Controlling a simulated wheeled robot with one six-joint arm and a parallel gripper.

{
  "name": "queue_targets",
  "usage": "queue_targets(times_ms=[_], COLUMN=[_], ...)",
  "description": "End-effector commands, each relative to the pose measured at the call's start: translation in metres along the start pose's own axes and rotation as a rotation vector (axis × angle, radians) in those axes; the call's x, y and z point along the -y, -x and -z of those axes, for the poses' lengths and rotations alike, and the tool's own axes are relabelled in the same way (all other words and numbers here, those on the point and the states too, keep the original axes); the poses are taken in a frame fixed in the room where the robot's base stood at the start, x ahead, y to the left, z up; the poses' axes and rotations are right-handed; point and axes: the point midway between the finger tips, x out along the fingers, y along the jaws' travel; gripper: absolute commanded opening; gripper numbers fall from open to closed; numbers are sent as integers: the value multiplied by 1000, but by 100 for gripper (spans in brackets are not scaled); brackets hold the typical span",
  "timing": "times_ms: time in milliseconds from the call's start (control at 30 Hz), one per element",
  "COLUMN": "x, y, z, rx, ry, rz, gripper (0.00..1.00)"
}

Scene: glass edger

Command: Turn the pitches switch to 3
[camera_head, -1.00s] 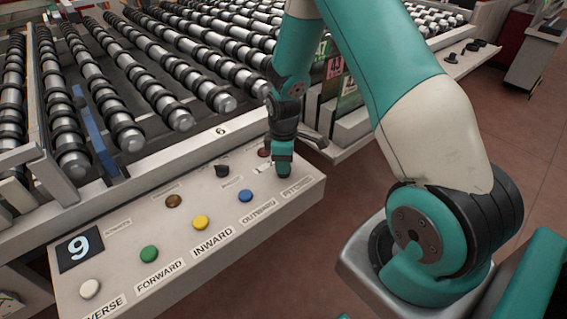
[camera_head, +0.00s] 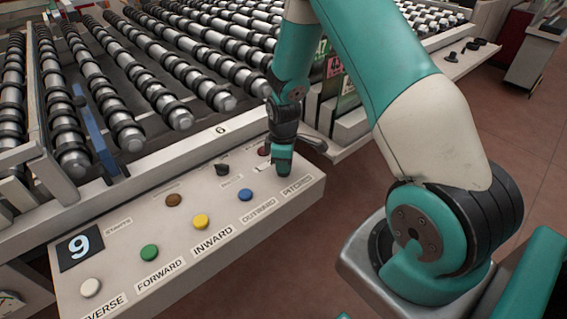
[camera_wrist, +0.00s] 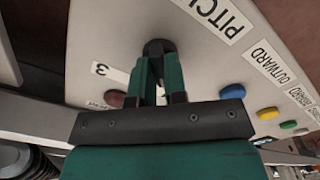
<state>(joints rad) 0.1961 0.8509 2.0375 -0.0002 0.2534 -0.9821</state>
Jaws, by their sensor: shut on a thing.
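The pitches switch (camera_wrist: 158,46) is a dark round knob on the light panel. In the wrist view my gripper (camera_wrist: 160,58) has its two green fingers shut on it. The fingers cover part of the knob, and I cannot tell where its pointer faces. A "3" label (camera_wrist: 108,72) is beside the knob, and the PITCHES label (camera_wrist: 215,16) is on its other side. In the head view my gripper (camera_head: 282,170) points down at the panel's right end by the PITCHES label (camera_head: 297,186) and hides the knob.
On the panel (camera_head: 225,268) are a blue button (camera_head: 245,195), a yellow button (camera_head: 201,222), a green button (camera_head: 149,252) and a white button (camera_head: 91,288). A black knob (camera_head: 221,170) and a brown button (camera_head: 174,200) sit behind them. Rollers (camera_head: 130,135) fill the area behind the panel.

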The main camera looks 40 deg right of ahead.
Motion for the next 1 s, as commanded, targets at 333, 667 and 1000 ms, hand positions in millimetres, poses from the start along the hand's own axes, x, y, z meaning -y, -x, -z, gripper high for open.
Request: queue_targets(times_ms=[333,667,1000], x=[0,0,0], y=[0,1,1], z=[0,0,0], rx=[0,0,0], ry=[-219,-531,-854], rz=[-1,-1,-1], gripper=[0,0,0])
